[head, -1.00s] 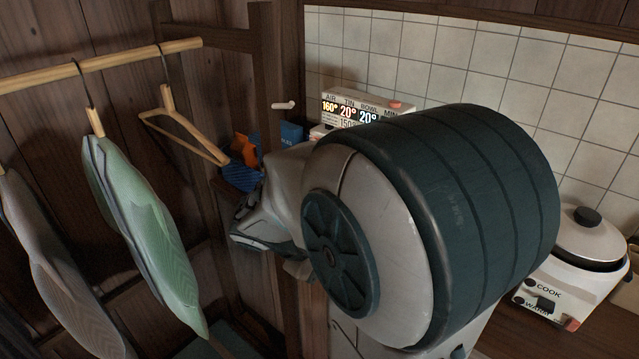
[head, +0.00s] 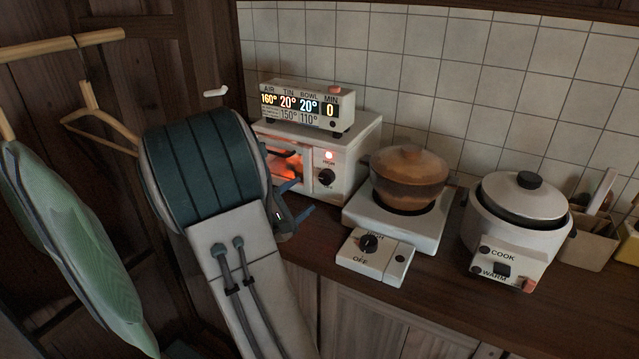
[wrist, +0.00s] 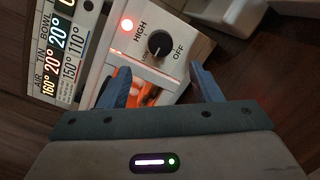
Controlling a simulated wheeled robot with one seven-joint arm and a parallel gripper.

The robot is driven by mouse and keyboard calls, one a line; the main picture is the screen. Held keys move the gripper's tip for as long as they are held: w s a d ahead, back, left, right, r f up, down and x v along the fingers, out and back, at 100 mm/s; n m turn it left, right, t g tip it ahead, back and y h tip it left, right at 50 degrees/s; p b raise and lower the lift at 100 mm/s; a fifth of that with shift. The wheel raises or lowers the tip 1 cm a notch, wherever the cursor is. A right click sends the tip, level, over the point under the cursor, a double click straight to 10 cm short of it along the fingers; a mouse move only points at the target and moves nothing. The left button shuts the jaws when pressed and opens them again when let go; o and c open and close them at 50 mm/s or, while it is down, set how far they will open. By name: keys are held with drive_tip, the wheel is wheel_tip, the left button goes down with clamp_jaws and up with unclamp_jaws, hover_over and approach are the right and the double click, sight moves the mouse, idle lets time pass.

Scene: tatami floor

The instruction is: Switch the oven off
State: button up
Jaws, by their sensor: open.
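The white oven (head: 362,150) stands on the counter against the tiled wall. Its red lamp (head: 329,155) is lit and the inside glows orange. Its black knob (head: 326,178) is on the front panel; in the wrist view the knob (wrist: 159,43) sits among the labels HIGH, LOW and OFF. My gripper (head: 304,196) is open and empty in front of the oven, just below the knob. In the wrist view its blue fingers (wrist: 161,67) stand apart on either side below the knob, not touching it.
A display box (head: 308,106) stands on the oven. A hot plate (head: 425,225) with a brown pot (head: 408,178) is to the right, then a rice cooker (head: 515,215). Hangers and a green garment (head: 75,260) hang at the left.

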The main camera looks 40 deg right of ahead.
sight(324, 180)
drive_tip(key=d, duration=0.2)
drive_tip(key=w+d, duration=0.1)
drive_tip(key=d, duration=0.5)
drive_tip(key=shift+w+d, duration=0.15)
drive_tip(key=shift+d, duration=0.1)
drive_tip(key=c, duration=1)
